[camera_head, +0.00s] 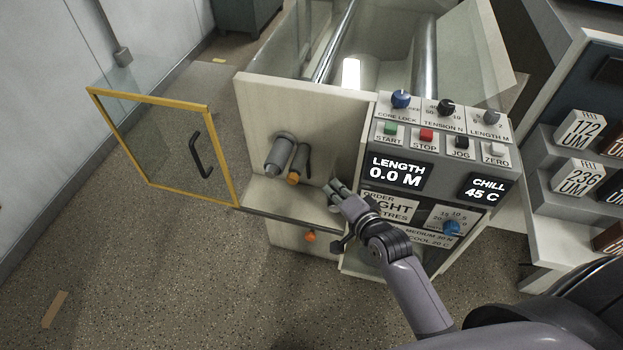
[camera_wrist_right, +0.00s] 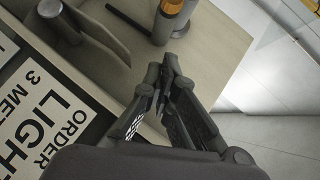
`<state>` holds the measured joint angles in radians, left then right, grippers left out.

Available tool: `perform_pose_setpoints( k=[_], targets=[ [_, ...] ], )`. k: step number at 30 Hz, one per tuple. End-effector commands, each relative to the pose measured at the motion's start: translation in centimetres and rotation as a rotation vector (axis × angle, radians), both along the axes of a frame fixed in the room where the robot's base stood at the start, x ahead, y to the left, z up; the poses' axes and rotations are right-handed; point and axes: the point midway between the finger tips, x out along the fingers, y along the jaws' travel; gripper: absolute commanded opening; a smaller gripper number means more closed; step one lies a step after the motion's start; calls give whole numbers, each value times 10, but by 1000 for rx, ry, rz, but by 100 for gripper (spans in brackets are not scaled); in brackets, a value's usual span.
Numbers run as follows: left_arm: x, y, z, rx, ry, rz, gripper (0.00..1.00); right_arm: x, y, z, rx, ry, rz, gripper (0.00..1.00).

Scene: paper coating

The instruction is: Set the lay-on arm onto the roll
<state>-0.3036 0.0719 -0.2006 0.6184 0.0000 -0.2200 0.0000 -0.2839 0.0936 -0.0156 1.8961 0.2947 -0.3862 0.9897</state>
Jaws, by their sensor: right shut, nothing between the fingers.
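The coating machine's side panel (camera_head: 305,100) carries a grey roller or core end (camera_head: 281,150) and, beside it, a dark arm with an orange tip (camera_head: 297,168), which may be the lay-on arm. In the right wrist view a grey cylinder with an orange band (camera_wrist_right: 172,15) stands above the fingers. My right gripper (camera_head: 334,190) is shut and empty, just right of and below the orange tip, apart from it. It also shows in the right wrist view (camera_wrist_right: 168,65). My left gripper is out of view. I cannot tell whether the arm touches a roll.
The control panel (camera_head: 440,140) with knobs and buttons stands right of the gripper; its display (camera_head: 397,172) reads 0.0 M. An order card (camera_head: 390,207) is below. A yellow-framed glass door (camera_head: 165,150) stands open at left. An orange knob (camera_head: 310,236) sits below the ledge. Racked boxes (camera_head: 580,130) are at right.

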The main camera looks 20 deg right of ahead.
Motion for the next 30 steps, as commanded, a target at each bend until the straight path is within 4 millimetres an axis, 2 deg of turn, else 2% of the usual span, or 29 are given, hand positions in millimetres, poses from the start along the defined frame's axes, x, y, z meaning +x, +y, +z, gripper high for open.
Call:
perform_pose_setpoints(
  k=[3, 10, 13, 18, 30],
  targets=[
    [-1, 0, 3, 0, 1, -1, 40, 26, 4, -7, -2, -1, 1, 0],
    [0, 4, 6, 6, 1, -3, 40, 66, 12, -23, -1, 2, 2, 0],
    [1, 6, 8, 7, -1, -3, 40, 72, 25, -31, 0, 3, 2, 0],
    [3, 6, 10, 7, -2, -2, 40, 79, 35, -39, -2, 2, 2, 0],
    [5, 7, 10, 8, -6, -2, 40, 81, 38, -41, -4, 2, 2, 0]
  ],
)
